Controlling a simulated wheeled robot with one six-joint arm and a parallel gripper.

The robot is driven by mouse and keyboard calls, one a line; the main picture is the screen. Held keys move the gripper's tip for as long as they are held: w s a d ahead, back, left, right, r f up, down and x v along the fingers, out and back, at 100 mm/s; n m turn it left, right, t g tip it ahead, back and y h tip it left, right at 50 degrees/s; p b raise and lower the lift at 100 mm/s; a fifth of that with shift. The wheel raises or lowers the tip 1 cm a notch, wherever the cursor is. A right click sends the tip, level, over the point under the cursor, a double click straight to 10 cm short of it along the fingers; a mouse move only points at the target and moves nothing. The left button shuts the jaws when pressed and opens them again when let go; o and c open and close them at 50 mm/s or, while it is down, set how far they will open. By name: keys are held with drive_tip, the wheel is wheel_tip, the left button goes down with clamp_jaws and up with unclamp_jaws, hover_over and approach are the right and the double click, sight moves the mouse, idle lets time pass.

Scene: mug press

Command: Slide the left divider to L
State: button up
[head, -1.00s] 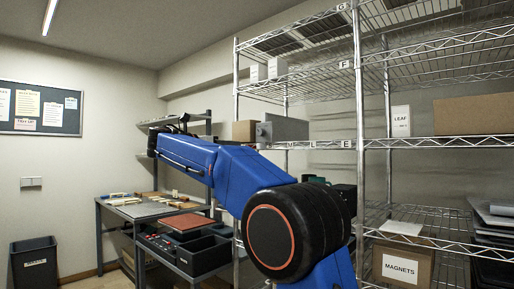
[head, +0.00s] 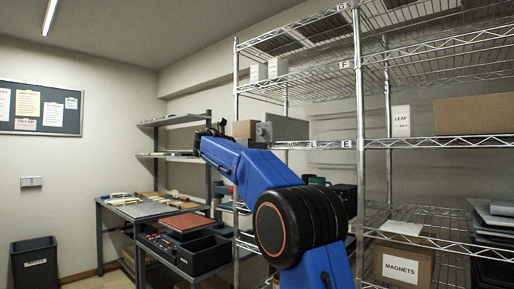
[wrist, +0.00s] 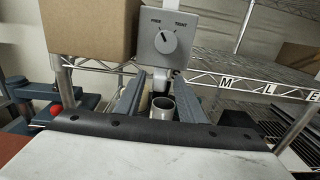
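The left divider (wrist: 165,40) is a grey plate with a round dial marked at FREE and TIGHT, close ahead in the wrist view. In the head view the grey plate (head: 285,128) stands on the middle shelf, left of the L label (head: 311,144). A short grey cylinder (wrist: 162,107) sits below the dial. My gripper (wrist: 159,95) is open, its two fingers on either side of the cylinder with gaps visible. Label L (wrist: 267,90) is right of label M (wrist: 226,83), and both are right of the divider. In the head view my fingertips are not clearly seen.
A cardboard box (wrist: 90,27) stands directly left of the divider. A wire shelf edge runs right from it, past label E (wrist: 310,97). A shelf post (head: 360,110) stands right of E. A workbench (head: 150,208) with trays is at left.

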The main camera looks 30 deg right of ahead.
drive_tip(key=shift+w+d, duration=0.1)
drive_tip(key=shift+d, duration=0.2)
clamp_jaws()
drive_tip(key=s+d, duration=0.2)
drive_tip(key=s, duration=0.4)
drive_tip(key=s+d, duration=0.2)
drive_tip(key=s, duration=0.4)
drive_tip(key=s+d, duration=0.3)
drive_tip(key=s, duration=0.4)
drive_tip(key=shift+f, duration=0.1)
drive_tip(key=shift+s, duration=0.1)
unclamp_jaws()
drive_tip(key=shift+s, duration=0.1)
drive_tip(key=shift+a, duration=0.1)
